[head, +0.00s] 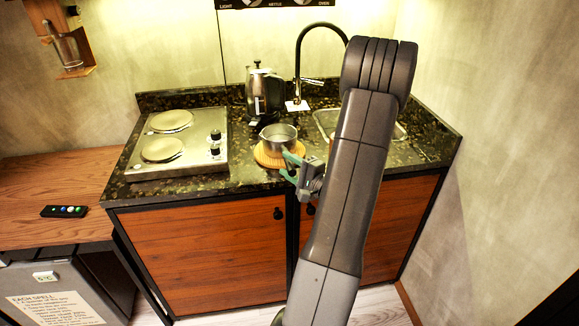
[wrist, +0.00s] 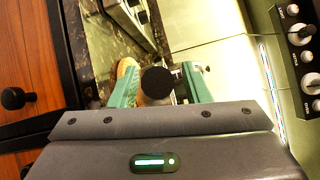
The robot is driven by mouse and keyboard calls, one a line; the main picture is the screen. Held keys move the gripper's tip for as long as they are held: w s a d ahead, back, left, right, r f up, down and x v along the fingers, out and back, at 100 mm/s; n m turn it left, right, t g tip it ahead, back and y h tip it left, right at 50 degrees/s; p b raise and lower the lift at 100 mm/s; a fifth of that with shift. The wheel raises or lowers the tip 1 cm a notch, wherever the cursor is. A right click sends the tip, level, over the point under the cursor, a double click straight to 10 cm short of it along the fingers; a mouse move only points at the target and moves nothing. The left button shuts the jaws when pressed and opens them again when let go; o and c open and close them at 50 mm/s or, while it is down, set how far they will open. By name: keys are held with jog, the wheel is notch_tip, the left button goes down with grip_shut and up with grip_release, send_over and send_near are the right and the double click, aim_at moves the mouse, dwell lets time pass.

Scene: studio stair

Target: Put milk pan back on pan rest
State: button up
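The milk pan (head: 278,136) is a small metal pan. It looks upright on the round wooden pan rest (head: 263,159), whose left and front edges show. My gripper (head: 291,167) is at the pan's front right, its green fingers spread apart. In the wrist view, a dark round end (wrist: 158,82), seemingly of the pan's handle, lies between the fingers of my gripper (wrist: 160,80). A gap shows beside the right finger; whether the left finger touches the handle I cannot tell. The pan rest shows in part behind the left finger (wrist: 127,66).
A two-plate hob (head: 186,140) is left of the pan. A kettle (head: 263,92) stands behind it. The black tap (head: 299,60) and sink (head: 327,121) are behind and right, partly hidden by my arm. The counter's front edge is close below my gripper.

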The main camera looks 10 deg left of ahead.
jog(key=shift+r, duration=0.15)
jog(key=shift+s+d, duration=0.15)
jog(key=shift+d, duration=0.1)
jog(key=b+v, duration=0.2)
jog(key=v, duration=0.9)
jog(key=shift+s+d, duration=0.15)
jog(key=p+x, duration=0.2)
jog(key=x, duration=1)
jog(key=shift+r, duration=0.45)
jog(key=shift+s, duration=0.1)
